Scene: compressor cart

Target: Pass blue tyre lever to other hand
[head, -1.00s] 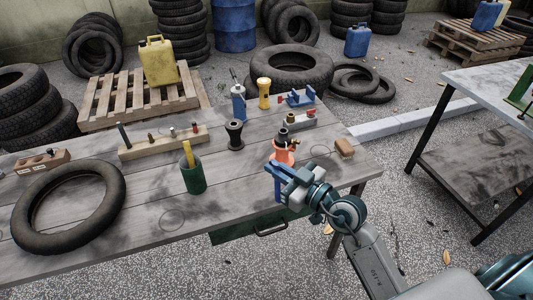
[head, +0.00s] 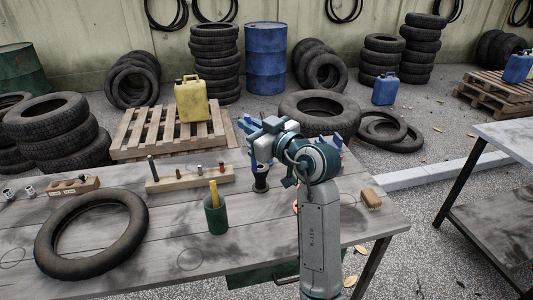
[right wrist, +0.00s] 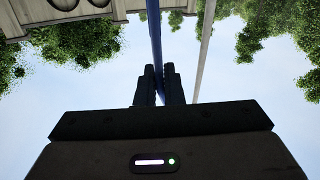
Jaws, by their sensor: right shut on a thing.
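My right gripper (head: 258,127) is raised above the back part of the workbench, its arm coming up from the lower right. In the right wrist view its two dark fingers (right wrist: 159,85) are closed on a long blue bar, the blue tyre lever (right wrist: 155,35), which runs up and out of the picture. In the head view the lever is hard to tell apart from the blue gripper parts. A yellow lever stands in a green cup (head: 215,218) on the bench. My left gripper is not in view.
The bench (head: 150,205) holds a tyre (head: 55,225) at left, a wooden block with upright tools (head: 190,179), a dark funnel-like piece (head: 260,183) and a brown block (head: 370,198) at right. My arm hides items behind it. The bench's front middle is mostly clear.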

